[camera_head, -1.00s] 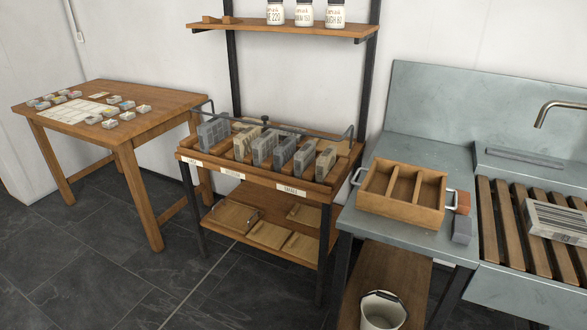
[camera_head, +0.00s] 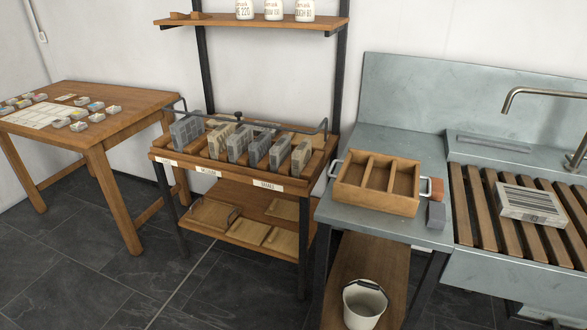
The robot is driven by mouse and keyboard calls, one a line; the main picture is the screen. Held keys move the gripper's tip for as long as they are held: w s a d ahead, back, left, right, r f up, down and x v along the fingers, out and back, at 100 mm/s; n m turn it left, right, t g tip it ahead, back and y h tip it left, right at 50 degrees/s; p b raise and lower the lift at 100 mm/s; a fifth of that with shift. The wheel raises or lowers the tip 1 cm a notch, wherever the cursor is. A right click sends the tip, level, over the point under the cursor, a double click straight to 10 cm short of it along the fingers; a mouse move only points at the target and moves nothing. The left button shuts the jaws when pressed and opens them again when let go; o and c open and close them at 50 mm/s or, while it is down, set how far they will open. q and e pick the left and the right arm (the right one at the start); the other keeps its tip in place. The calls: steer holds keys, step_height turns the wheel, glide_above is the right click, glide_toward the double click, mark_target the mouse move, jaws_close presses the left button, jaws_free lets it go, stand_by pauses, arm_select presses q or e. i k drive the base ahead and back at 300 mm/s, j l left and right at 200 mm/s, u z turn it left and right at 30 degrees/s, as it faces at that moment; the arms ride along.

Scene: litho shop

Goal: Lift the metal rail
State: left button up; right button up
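A thin dark metal rail (camera_head: 282,127) runs lengthwise above the wooden rack (camera_head: 228,177) in the middle of the view. Its ends bend down at the left and right sides of the rack, and a small dark knob (camera_head: 238,114) sits on it. Several grey and tan stone slabs (camera_head: 236,143) stand upright in the rack beneath or beside the rail; some partly hide it. Neither of my grippers shows in the head view.
A wooden table (camera_head: 130,103) with small blocks and a pale sheet stands at left. At right a grey counter (camera_head: 343,211) holds a three-compartment wooden tray (camera_head: 377,207), beside a slatted sink (camera_head: 476,207) with a stone slab. A white bucket (camera_head: 364,305) sits below. Dark floor is open in front.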

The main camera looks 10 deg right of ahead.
mark_target(237, 115)
steer(key=i+j+z, duration=0.2)
steer(key=i+j, duration=0.7)
steer(key=i, duration=0.35)
steer(key=i+j+z, duration=0.2)
steer(key=i+j, duration=0.85)
steer(key=i, duration=0.1)
